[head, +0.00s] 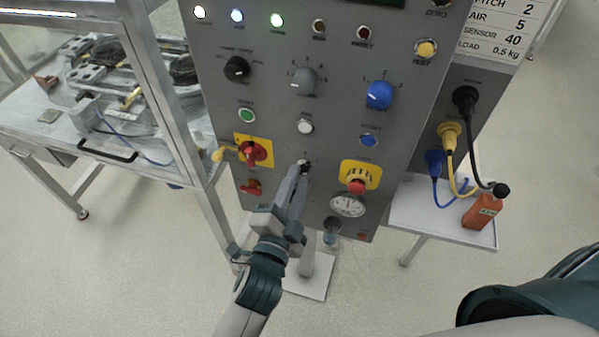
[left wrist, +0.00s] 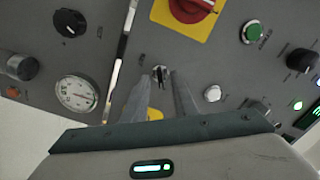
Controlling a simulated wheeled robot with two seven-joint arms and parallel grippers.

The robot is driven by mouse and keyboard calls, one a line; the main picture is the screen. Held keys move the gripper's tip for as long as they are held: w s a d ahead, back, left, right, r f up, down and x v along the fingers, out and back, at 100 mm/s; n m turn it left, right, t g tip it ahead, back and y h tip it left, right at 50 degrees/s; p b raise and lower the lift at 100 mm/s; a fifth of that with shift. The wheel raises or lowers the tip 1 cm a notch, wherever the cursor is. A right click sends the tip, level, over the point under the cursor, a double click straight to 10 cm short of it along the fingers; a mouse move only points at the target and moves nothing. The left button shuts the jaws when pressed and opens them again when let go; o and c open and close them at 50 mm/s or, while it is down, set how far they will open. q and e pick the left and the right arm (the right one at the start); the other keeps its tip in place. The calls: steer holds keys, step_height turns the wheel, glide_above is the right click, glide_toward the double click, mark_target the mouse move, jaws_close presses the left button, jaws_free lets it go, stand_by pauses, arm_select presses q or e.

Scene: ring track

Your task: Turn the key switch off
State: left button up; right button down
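The key switch (head: 304,162) sits low on the grey control panel, a small round metal lock with a dark key in it. My left gripper (head: 299,172) is right in front of it and partly covers it in the head view. In the left wrist view the key switch (left wrist: 160,75) shows between the two fingertips (left wrist: 161,82), with a gap on each side of the key. The fingers look open around the key and not closed on it. The key's exact angle is too small to tell. My right gripper is out of view.
A red rotary switch (head: 254,151) on a yellow plate is to the left, a red emergency button (head: 356,187) and a gauge (head: 347,206) to the right. A white button (head: 306,126) is above. An orange bottle (head: 486,207) stands on a side shelf.

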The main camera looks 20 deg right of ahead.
arm_select(q)
steer(key=shift+x, duration=0.85)
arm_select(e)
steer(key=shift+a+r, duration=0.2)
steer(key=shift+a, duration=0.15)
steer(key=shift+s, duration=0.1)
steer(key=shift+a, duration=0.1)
arm_select(q)
jaws_close()
